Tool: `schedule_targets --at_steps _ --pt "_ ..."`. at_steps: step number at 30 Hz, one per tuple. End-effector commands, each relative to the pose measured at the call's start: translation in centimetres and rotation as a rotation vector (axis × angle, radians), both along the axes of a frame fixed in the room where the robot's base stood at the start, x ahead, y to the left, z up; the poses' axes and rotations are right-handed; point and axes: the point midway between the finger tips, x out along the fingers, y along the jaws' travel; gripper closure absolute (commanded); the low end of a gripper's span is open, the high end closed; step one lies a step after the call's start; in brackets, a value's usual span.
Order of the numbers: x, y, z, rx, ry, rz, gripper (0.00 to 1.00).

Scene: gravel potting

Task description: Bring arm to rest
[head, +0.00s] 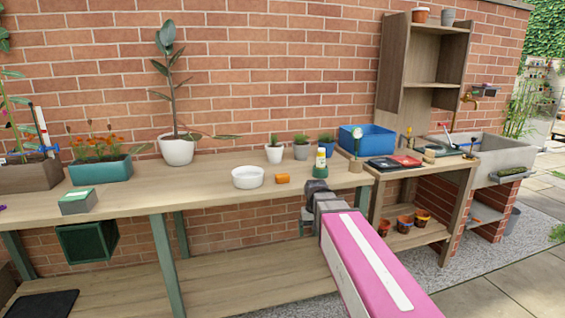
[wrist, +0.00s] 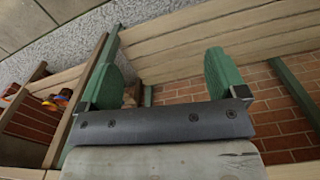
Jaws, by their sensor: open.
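My arm is pink and grey and reaches up from the bottom right in the head view. My gripper (head: 308,222) is at the front edge of the wooden bench (head: 215,198), near its right end. In the wrist view my gripper (wrist: 170,78) shows two green fingers spread wide apart with nothing between them. Past the fingers lie the bench's lower shelf, the brick wall and a green leg. In the head view the fingertips are partly hidden by the wrist.
A second bench (head: 450,166) with a blue crate (head: 366,138) adjoins on the right. Paving at the lower right is clear.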

Motion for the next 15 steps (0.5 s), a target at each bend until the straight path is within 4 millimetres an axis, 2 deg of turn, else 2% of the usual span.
schedule_targets --at_steps 1,3,9,15 --pt "-1.5 -0.9 -1.7 0.000 0.004 -0.013 0.10" --pt "-2.8 -2.0 -3.6 0.000 0.004 -0.030 0.10" --pt "-7.0 -4.7 -8.7 0.000 0.003 -0.075 0.10" --pt "-10.1 -6.5 -12.0 0.000 -0.001 -0.108 0.10"
